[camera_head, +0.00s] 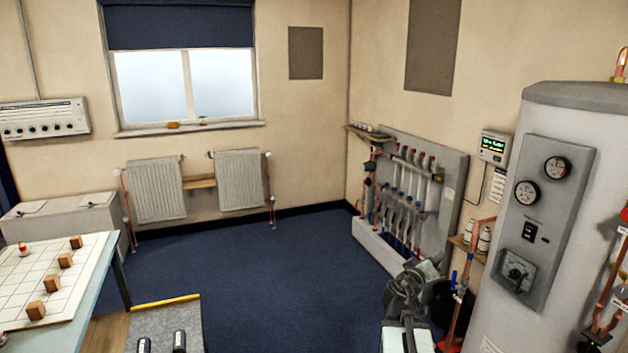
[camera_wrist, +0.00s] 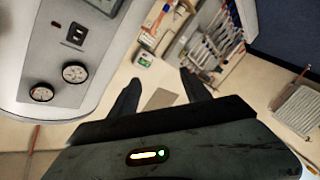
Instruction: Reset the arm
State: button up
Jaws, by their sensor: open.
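My gripper (camera_wrist: 162,90) shows in the wrist view as two dark fingers spread apart, with nothing between them. The wrist view is tilted, with the water tank at the left and the pipe manifold at the top right. In the head view my arm (camera_head: 408,300) stands at the lower right, in front of the copper manifold (camera_head: 405,200) and left of the tank (camera_head: 565,210). The fingertips cannot be made out clearly in the head view. I see no object held.
A table with a gridded board (camera_head: 55,280) and several brown blocks is at the left. Two radiators (camera_head: 157,190) hang under the window. The blue floor (camera_head: 270,270) in the middle is clear.

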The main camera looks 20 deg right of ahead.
jog(key=w+a+f+y, duration=0.2)
jog(key=w+a+f, duration=0.15)
jog(key=a, duration=0.55)
jog(key=w+a+f+g+y, duration=0.15)
jog(key=a+f, duration=0.25)
jog(key=a, duration=0.5)
jog(key=w+a+f+y, duration=0.3)
jog(key=a+f, duration=0.1)
jog(key=a, duration=0.6)
jog(key=s+a+f+n+g+y, duration=0.1)
jog(key=s+a+f+g+y, duration=0.2)
jog(key=s+a, duration=0.3)
jog(key=s+a+f+n+g+y, duration=0.1)
jog(key=s+a+f+g+y, duration=0.2)
jog(key=a, duration=1)
jog(key=s+f+y, duration=0.1)
jog(key=s+f, duration=0.2)
jog(key=shift+s+n+g+y, duration=0.3)
jog(key=shift+s+g+y, duration=0.05)
jog(key=shift+s, duration=0.05)
